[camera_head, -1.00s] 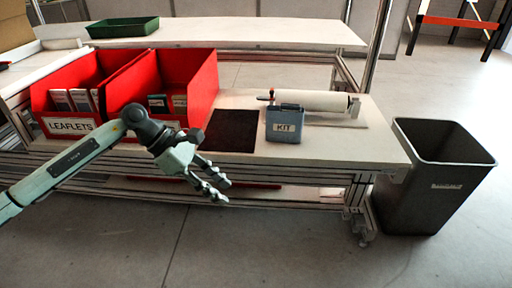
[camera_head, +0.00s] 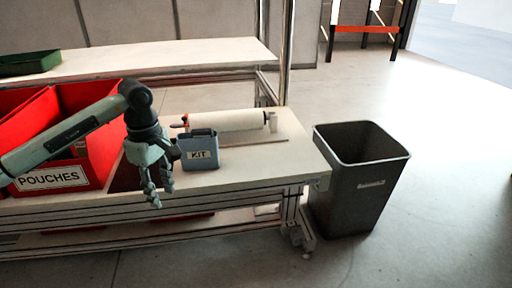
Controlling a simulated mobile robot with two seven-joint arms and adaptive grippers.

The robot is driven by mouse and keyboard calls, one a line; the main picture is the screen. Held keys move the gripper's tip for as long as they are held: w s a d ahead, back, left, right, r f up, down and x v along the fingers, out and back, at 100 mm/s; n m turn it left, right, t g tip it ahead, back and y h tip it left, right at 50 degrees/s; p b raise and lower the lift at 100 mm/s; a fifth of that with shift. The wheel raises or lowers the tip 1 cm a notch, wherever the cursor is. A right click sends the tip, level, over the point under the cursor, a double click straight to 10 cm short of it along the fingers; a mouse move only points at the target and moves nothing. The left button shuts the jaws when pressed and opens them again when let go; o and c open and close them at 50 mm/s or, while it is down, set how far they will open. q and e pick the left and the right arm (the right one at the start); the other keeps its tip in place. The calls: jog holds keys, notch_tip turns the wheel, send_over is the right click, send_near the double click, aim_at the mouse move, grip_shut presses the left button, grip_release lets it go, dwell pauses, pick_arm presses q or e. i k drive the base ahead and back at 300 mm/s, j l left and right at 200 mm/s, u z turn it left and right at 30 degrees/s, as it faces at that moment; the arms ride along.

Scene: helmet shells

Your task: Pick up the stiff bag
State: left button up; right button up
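The stiff bag looks to be the blue-grey item labelled KIT (camera_head: 199,152), upright on the bench top near its front edge, with a small handle on top. My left gripper (camera_head: 158,196) points down just left of the bag and in front of the bench's front edge. Its fingers are apart with nothing between them. It does not touch the bag as far as I can see. My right gripper is out of view.
A red bin labelled POUCHES (camera_head: 98,168) stands left of the gripper. A white roll (camera_head: 226,120) lies behind the bag. A dark mat (camera_head: 124,178) is partly hidden by my arm. A grey waste bin (camera_head: 350,190) stands on the floor right of the bench (camera_head: 285,158).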

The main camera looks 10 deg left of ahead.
aim_at(199, 154)
jog(key=i+l+z, duration=0.2)
jog(key=i+z, duration=0.15)
jog(key=z, duration=0.15)
jog(key=i+z, duration=0.45)
jog(key=i+u, duration=0.2)
jog(key=u, duration=0.2)
jog(key=i+u, duration=0.25)
jog(key=u, duration=0.15)
jog(key=i+l+u, duration=0.15)
jog(key=u, duration=0.3)
jog(key=i+u, duration=0.15)
jog(key=u, duration=0.15)
jog(key=i+l+u, duration=0.1)
jog(key=u, duration=0.2)
jog(key=i, duration=0.1)
